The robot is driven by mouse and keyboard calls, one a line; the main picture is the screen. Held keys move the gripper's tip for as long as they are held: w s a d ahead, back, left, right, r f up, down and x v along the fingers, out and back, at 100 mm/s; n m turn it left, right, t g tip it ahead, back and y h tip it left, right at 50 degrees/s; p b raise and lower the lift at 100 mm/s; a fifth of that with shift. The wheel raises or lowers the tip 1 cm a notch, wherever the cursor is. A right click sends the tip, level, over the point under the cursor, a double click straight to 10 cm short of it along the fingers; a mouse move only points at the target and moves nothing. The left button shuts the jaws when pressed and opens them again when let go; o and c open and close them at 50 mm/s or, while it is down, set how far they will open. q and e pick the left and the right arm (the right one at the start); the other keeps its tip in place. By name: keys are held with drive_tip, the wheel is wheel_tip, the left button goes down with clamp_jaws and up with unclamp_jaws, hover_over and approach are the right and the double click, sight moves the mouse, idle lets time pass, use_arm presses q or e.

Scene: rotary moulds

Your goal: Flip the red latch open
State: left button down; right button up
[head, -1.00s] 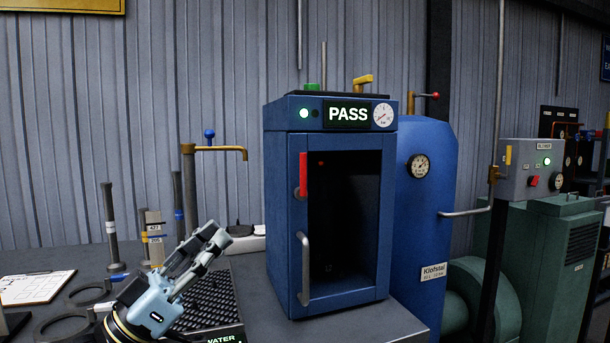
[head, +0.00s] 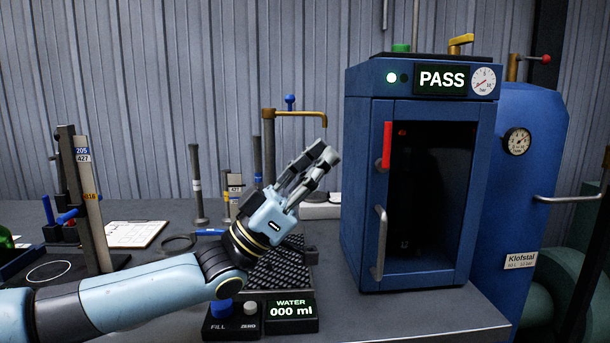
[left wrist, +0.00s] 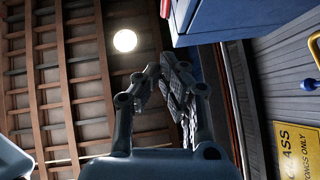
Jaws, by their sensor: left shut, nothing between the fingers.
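The red latch (head: 387,145) stands upright at the upper left edge of the blue cabinet (head: 366,235) front, above its grey handle (head: 379,242). In the left wrist view a small red part (left wrist: 164,9) at the top edge looks like the latch, beside the blue cabinet side (left wrist: 215,18). My left gripper (head: 323,157) is shut and empty, left of the cabinet and slightly lower in the picture than the latch, apart from it. In the left wrist view its fingers (left wrist: 160,75) point upward. My right gripper is out of view.
A brass tap (head: 295,113) stands behind my left gripper. A black drip grate (head: 282,268) and a water display (head: 291,309) lie below it. A slotted stand (head: 92,205) is at the left. The bench front right of the display is clear.

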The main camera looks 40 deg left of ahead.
sight(385, 146)
use_arm(q)
drive_tip(key=w+d+r, duration=0.2)
drive_tip(key=w+d, duration=0.1)
drive_tip(key=w, duration=0.2)
drive_tip(key=shift+w+d+r, duration=0.15)
drive_tip(key=shift+w+r, duration=0.15)
drive_tip(key=shift+w, duration=0.05)
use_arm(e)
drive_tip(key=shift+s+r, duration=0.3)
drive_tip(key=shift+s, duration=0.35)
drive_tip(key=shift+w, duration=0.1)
